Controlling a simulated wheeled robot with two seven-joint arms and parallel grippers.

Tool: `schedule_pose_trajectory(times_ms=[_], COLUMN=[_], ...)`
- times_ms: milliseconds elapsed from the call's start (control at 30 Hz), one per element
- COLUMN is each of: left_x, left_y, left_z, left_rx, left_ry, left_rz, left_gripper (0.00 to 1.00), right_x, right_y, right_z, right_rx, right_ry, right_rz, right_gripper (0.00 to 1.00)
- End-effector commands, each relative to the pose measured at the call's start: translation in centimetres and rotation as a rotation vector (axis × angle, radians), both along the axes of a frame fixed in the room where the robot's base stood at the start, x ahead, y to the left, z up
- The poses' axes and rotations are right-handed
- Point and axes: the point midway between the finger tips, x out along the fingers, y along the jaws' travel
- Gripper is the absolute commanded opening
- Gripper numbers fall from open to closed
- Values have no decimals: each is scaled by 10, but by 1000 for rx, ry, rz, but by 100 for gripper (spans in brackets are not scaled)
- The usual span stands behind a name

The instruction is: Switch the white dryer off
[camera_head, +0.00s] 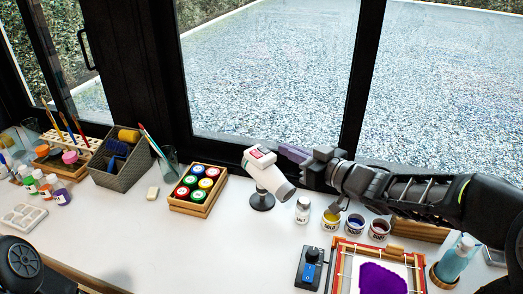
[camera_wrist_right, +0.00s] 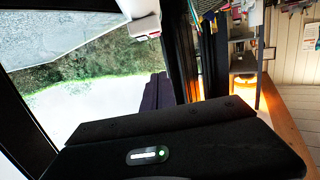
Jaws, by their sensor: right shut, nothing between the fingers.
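The white dryer (camera_head: 268,174) is mounted on a round black stand (camera_head: 262,202) on the worktop, its nozzle tilted down to the right. A red-and-grey patch (camera_head: 261,154) shows on its upper back end. My right gripper (camera_head: 284,150) is shut and empty, its purple fingers pointing left beside the top of the dryer; I cannot tell whether they touch it. In the right wrist view the fingers (camera_wrist_right: 157,92) are together, and part of the white dryer (camera_wrist_right: 144,27) shows just past them. My left gripper is out of view.
A wooden crate of coloured jars (camera_head: 198,187) stands left of the dryer. A salt bottle (camera_head: 303,210) and paint pots (camera_head: 355,224) stand to its right. The worktop's middle is clear.

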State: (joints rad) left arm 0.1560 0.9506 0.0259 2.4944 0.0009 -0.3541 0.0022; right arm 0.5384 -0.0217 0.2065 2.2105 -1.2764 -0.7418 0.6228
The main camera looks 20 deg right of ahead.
Motion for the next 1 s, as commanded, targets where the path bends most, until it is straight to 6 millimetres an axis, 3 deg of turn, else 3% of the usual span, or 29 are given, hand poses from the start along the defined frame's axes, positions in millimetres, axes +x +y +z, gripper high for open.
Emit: schedule_pose_trajectory(times_ms=[267, 667, 800, 1000], left_x=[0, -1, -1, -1], left_y=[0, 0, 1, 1], left_z=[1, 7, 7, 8], left_rx=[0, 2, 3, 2], left_ry=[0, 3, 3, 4], left_rz=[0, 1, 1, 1], left_gripper=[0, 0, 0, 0], right_x=[21, 89, 91, 92], right_y=[12, 47, 47, 47], right_z=[-3, -12, -36, -50], right_rx=[1, 3, 3, 1], right_ry=[1, 2, 4, 1], right_rz=[4, 4, 1, 1], right_gripper=[0, 0, 0, 0])
